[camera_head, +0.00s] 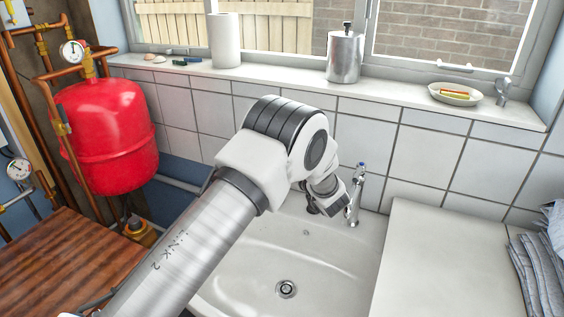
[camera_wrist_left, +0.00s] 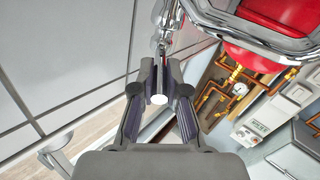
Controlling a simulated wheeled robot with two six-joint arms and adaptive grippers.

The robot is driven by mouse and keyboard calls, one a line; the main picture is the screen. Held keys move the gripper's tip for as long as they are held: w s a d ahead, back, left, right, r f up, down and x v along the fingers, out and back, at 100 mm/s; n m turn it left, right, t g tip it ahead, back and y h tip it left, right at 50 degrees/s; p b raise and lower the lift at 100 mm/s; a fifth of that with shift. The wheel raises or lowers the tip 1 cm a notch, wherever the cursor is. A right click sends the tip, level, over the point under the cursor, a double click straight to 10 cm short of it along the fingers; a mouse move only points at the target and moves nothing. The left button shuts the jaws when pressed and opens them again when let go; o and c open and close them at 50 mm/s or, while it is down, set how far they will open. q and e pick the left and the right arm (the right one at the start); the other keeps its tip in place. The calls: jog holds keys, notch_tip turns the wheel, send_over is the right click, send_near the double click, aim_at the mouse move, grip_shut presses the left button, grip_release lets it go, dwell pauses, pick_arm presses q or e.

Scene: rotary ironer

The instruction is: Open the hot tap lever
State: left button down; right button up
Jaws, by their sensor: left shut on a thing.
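My left arm reaches across the white sink (camera_head: 255,262) in the head view. My left gripper (camera_head: 315,208) is low at its back edge, mostly hidden behind the wrist. In the left wrist view my left gripper (camera_wrist_left: 160,82) has its fingertips nearly together around a slim chrome part (camera_wrist_left: 163,45) with a small red mark, which looks like the hot tap lever. Its full shape and angle are hidden by the fingers. A chrome tap with a blue top (camera_head: 356,200) stands just right of the gripper in the head view. My right gripper is not in view.
A red pressure vessel (camera_head: 108,135) and copper pipes are at the left. A white worktop (camera_head: 430,265) with folded grey cloths (camera_head: 540,270) lies at the right. The sill holds a steel dispenser (camera_head: 345,55) and a soap dish (camera_head: 455,95). The basin is empty.

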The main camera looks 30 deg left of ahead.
pick_arm(q)
jog(key=shift+w+d+n+g+y+b, duration=0.15)
jog(key=shift+w+n+g+y+b, duration=0.1)
jog(key=shift+n+g+y, duration=0.25)
jog(key=shift+w+d+n+g+y+b, duration=0.1)
jog(key=shift+w+n+g+y, duration=0.25)
jog(key=shift+g, duration=0.35)
jog(key=shift+s, duration=0.1)
jog(key=c, duration=1.2)
grip_release()
jog(key=shift+a, duration=0.1)
jog(key=shift+r, duration=0.1)
notch_tip(320, 180, up, 10)
